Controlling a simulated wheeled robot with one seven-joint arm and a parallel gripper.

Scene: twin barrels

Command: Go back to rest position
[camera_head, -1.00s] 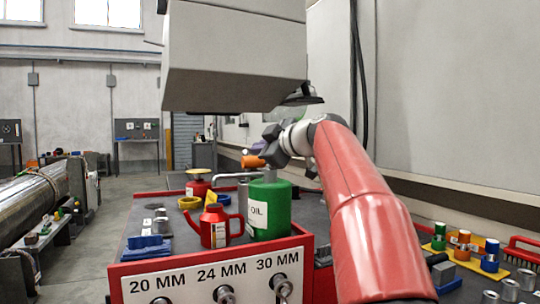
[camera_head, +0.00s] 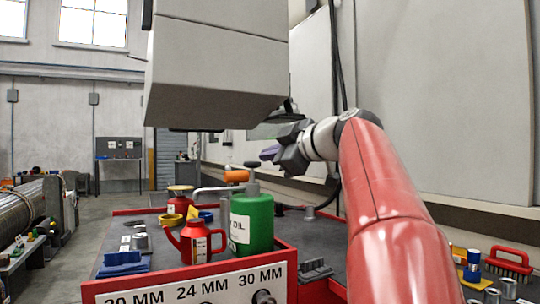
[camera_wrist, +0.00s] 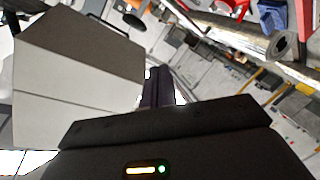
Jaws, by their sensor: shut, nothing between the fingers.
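My red arm reaches forward on the right of the head view and ends in my dark grey gripper (camera_head: 268,152). The gripper is shut and empty, in the air behind and above the green oil can (camera_head: 262,222). In the wrist view its dark fingers (camera_wrist: 158,86) are together in the middle, with nothing visible between them. My gripper touches nothing that I can see.
A large grey box-shaped body (camera_head: 215,65) hangs above the bench, close to the gripper's left. A red can (camera_head: 196,243) and a blue block (camera_head: 123,263) are on the red-edged bench. A wall is on the right. A red brush (camera_head: 508,263) is at lower right.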

